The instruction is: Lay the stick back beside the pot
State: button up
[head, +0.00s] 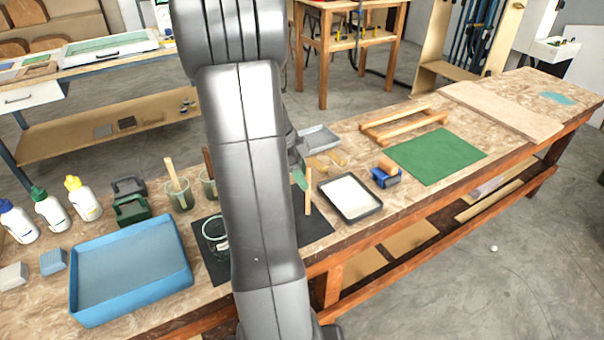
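A pale wooden stick (308,192) shows just right of my arm, above or on the dark mat (316,228). A small green piece (299,180) is next to it; I cannot tell whether they are joined. My gripper is mostly hidden behind my arm; only a grey part shows at the arm's right edge, so its fingers and any hold on the stick cannot be seen. A glass pot (214,232) stands on the mat left of my arm, partly covered by it. Another pot (180,195) behind holds an upright wooden stick (173,172).
A blue tray (132,268) lies at the front left, with several bottles (84,199) behind it. A black-rimmed tray with a white inside (349,197), a blue tool (386,175) and a green sheet (437,155) lie to the right. The bench's front edge is close.

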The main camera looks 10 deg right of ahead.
jog(key=v, duration=1.2)
jog(key=shift+s+d, duration=0.1)
jog(key=x, duration=1)
jog(key=shift+d, duration=0.3)
jog(key=shift+r, duration=0.2)
